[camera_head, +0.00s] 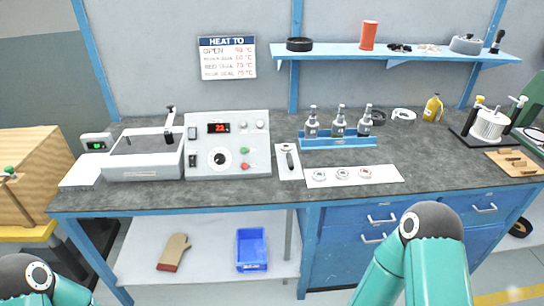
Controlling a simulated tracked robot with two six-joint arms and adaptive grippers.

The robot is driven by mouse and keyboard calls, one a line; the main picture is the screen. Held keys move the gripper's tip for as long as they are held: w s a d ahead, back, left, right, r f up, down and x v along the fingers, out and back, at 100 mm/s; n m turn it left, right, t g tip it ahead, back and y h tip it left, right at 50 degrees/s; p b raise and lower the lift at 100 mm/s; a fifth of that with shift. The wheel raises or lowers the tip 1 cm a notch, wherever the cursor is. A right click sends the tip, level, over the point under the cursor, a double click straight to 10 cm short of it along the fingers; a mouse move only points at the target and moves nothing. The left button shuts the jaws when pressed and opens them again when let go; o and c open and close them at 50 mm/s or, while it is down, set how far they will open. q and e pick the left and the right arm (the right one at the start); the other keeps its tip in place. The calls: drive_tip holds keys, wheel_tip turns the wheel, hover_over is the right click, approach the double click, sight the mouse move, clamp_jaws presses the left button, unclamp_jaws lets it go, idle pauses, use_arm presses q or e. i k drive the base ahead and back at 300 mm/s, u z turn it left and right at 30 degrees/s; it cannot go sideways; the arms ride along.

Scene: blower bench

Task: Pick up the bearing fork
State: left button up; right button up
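A small tool with a dark handle (290,160) lies on a narrow white mat (283,174) on the grey bench top, just right of the control box. It may be the bearing fork, but it is too small to tell its exact shape. Only upper links of my two arms show, at the bottom left and the bottom right. Neither gripper is in view, and nothing is seen touching the tool.
A control box (205,152) and a white basin (140,168) stand left of the tool. A blue rack (345,142) with 3 bottles and a white strip (392,174) with discs are to its right. The front left bench top is clear.

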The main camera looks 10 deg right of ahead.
sight(290, 159)
drive_tip(key=z, duration=0.1)
drive_tip(key=i, duration=0.2)
drive_tip(key=u, duration=2)
drive_tip(key=k, duration=0.9)
drive_tip(key=z, duration=0.75)
drive_tip(key=k, duration=0.35)
drive_tip(key=z, duration=0.95)
drive_tip(key=i, duration=1.35)
drive_tip(key=u, duration=0.65)
